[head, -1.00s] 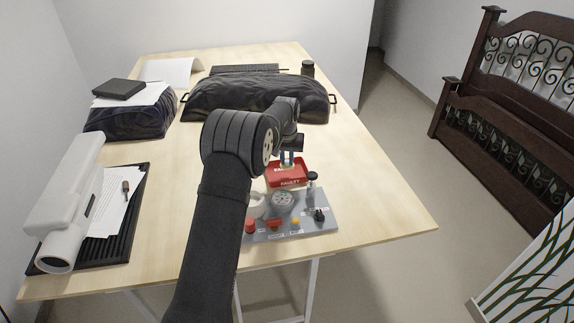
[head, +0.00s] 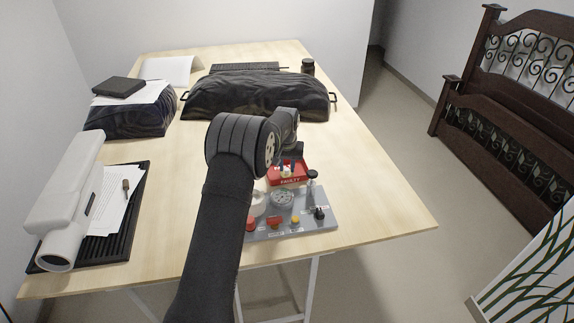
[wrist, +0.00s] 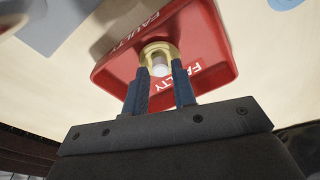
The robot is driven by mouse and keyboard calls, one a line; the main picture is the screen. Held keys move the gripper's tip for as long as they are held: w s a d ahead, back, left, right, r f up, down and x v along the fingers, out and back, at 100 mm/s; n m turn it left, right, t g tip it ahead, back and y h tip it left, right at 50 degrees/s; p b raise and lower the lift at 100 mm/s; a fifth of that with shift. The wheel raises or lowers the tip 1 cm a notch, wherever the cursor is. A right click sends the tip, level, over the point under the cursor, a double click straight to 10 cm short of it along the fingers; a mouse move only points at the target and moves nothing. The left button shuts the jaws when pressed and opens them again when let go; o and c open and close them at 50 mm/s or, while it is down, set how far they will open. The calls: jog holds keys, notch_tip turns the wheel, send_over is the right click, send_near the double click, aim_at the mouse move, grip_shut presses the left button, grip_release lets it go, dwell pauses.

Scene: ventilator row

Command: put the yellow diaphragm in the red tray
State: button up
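The yellow diaphragm (wrist: 146,50) is a small round yellow piece with a pale middle. In the wrist view it sits at my fingertips, over the inside of the red tray (wrist: 214,33). My gripper (wrist: 160,72) points into the tray, one finger on each side of the diaphragm's pale middle, and appears shut on it. Whether the diaphragm touches the tray floor is not clear. In the head view the red tray (head: 289,182), lettered FAULTY, stands behind the grey board, with my gripper (head: 289,167) over it; the diaphragm is small and hard to make out there.
The grey board (head: 325,222) in front of the tray carries red and yellow knobs, a round gauge-like part (head: 282,197) and dark upright fittings (head: 312,183). A black bag (head: 255,97) lies behind. The table to the right is clear.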

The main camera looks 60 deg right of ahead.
aim_at(287, 176)
jog(key=shift+o, duration=0.9)
jog(key=shift+r, duration=0.1)
jog(key=shift+r, duration=0.2)
notch_tip(287, 176, up, 13)
jog(key=a, duration=0.1)
jog(key=shift+s+a+f, duration=0.15)
jog(key=shift+s+f, duration=0.05)
jog(key=shift+s, duration=0.1)
jog(key=shift+f, duration=0.1)
jog(key=f, duration=0.8)
jog(key=d+f, duration=0.1)
jog(key=f, duration=0.4)
jog(key=shift+w+d, duration=0.1)
jog(key=shift+w, duration=0.2)
jog(key=shift+r, duration=0.25)
